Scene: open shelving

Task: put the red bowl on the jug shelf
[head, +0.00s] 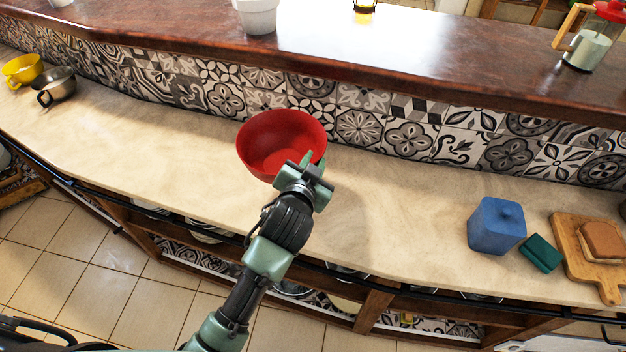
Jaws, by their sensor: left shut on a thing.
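The red bowl (266,137) is at the middle of the counter, near the patterned tile wall. My left gripper (309,163) is shut on the bowl's near right rim. I cannot tell whether the bowl rests on the counter or is slightly raised. The jug (590,48), a glass one with a red lid and wooden handle, stands at the far right on the dark raised shelf (420,70). My right gripper is not in view.
A blue canister (496,226), a green block (541,253) and a cutting board (580,255) with bread stand on the counter (400,215) at right. Yellow (22,70) and metal (56,86) cups stand far left. A white pot (257,15) is on the raised shelf.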

